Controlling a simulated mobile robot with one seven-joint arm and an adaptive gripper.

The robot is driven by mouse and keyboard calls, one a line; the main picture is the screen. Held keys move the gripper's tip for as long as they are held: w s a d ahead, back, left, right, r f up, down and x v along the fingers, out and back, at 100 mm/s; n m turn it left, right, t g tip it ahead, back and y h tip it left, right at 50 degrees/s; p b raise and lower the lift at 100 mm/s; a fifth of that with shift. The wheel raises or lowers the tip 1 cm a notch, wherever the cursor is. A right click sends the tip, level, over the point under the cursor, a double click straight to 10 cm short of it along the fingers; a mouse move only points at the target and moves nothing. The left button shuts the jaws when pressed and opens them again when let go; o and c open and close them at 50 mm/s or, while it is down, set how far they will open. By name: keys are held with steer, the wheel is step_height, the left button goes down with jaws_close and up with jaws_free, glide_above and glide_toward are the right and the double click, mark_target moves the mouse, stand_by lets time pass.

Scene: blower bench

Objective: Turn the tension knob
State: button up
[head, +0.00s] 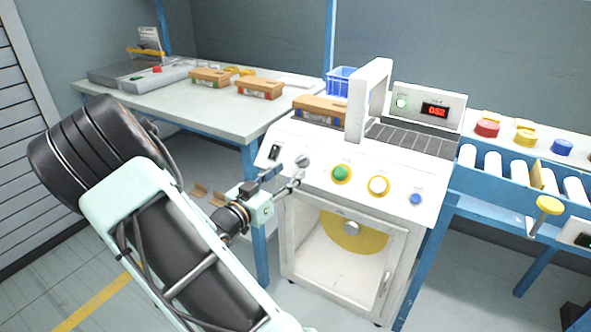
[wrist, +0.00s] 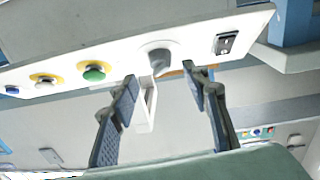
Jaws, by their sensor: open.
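The grey tension knob (head: 302,161) sits on the white sloped front panel (head: 322,150) of the machine, between the black rocker switch (head: 275,152) and the green button (head: 341,173). In the wrist view the knob (wrist: 159,60) is just beyond my fingertips, roughly centred between them. My gripper (head: 289,178) is open and empty, close in front of the panel's left part. In the wrist view the gripper (wrist: 160,76) shows both dark fingers spread, with a gap to the knob; I cannot tell how far off it is.
A yellow-ringed white button (head: 378,186) and a blue button (head: 416,198) continue along the panel. A display (head: 435,110) reads 052. A white arch (head: 370,100) stands behind the panel. A roller conveyor (head: 493,163) is at right, a table (head: 205,115) with boxes at left.

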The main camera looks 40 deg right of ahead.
mark_target(300, 163)
steer(key=b+x, duration=0.1)
steer(key=x, duration=0.4)
steer(key=c, duration=1.2)
steer(key=shift+o, duration=0.2)
